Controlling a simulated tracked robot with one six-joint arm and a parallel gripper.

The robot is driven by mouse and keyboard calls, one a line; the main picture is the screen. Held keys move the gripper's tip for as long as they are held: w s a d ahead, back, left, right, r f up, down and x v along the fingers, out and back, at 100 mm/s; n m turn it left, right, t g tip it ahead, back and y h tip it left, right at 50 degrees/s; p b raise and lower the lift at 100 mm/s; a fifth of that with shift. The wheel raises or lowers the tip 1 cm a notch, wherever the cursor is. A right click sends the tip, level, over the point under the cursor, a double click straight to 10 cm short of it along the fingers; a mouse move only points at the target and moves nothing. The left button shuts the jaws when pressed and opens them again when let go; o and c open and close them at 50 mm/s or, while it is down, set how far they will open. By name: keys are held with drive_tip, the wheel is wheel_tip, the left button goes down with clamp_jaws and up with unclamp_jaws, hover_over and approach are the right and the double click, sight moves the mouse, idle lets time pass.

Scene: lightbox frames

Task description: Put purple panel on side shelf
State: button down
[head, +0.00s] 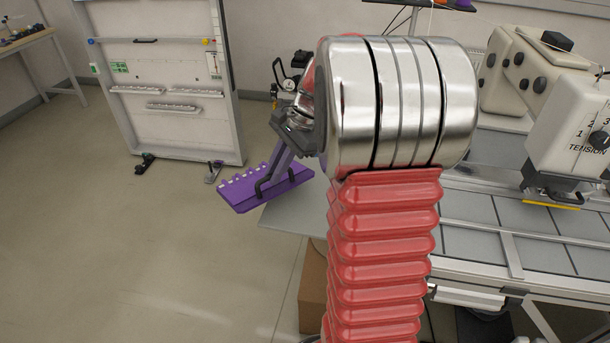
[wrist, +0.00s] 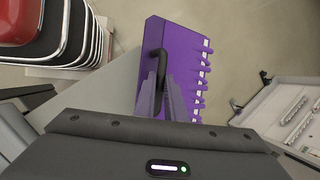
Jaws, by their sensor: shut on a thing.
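I cannot tell for certain which surface is the side shelf. A small dark shelf (head: 392,3) shows only partly at the top edge of the head view, and a wooden side table (head: 20,42) stands at the far left.
A white upright board (head: 165,85) with small ledges stands behind the panel on dark feet. A machine (head: 567,110) and a grey-topped table (head: 480,215) fill the right. The floor at left is clear.

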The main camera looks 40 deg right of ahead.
sight(231, 196)
drive_tip(key=w+a+f+n+g, duration=0.1)
drive_tip(key=w+a+n, duration=0.1)
drive_tip(key=a+n, duration=0.1)
drive_tip(key=w+a+f+n+g, duration=0.1)
drive_tip(key=w+a+f+n, duration=0.1)
drive_tip(key=a+n, duration=0.1)
drive_tip(key=w+a+f+n+g, duration=0.2)
drive_tip(key=a+n, duration=0.1)
drive_tip(key=a, duration=0.1)
drive_tip(key=shift+f, duration=0.2)
drive_tip(key=w+a+f+n+g+h, duration=0.1)
drive_tip(key=w+a+f+n+g, duration=0.1)
drive_tip(key=a+f+n, duration=0.3)
drive_tip(key=a+n, duration=0.3)
drive_tip(key=a, duration=0.1)
drive_tip(key=shift+a+f+n+g+h, duration=0.2)
drive_tip(key=shift+n+g+h, duration=0.1)
drive_tip(key=shift+h, duration=0.1)
